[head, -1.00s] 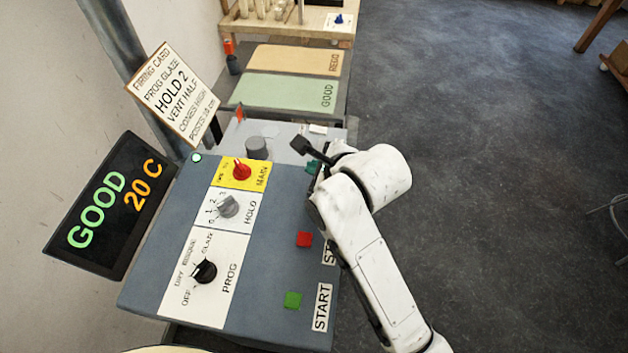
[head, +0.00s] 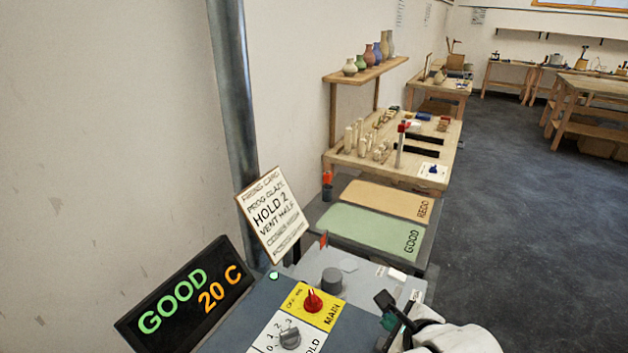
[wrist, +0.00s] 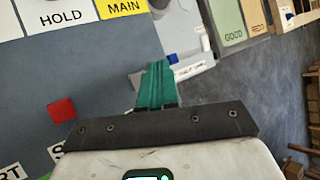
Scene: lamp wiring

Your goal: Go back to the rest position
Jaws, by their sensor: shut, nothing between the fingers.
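My gripper (head: 388,321) shows at the lower right in the head view, beside the right edge of the control panel (head: 245,320). Its teal fingers (wrist: 155,84) are together and empty in the wrist view. They are over the panel's right edge, and I cannot tell their height. My white arm leaves the bottom of the head view.
The panel has a red MAIN knob (head: 313,301), a grey HOLD knob (head: 290,338) and a red button (wrist: 62,110). A display (head: 188,300) reads GOOD 20 C. A firing card (head: 272,215) stands behind. GOOD (head: 370,234) and REDO (head: 388,200) mats lie beyond. Open floor (head: 520,210) is right.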

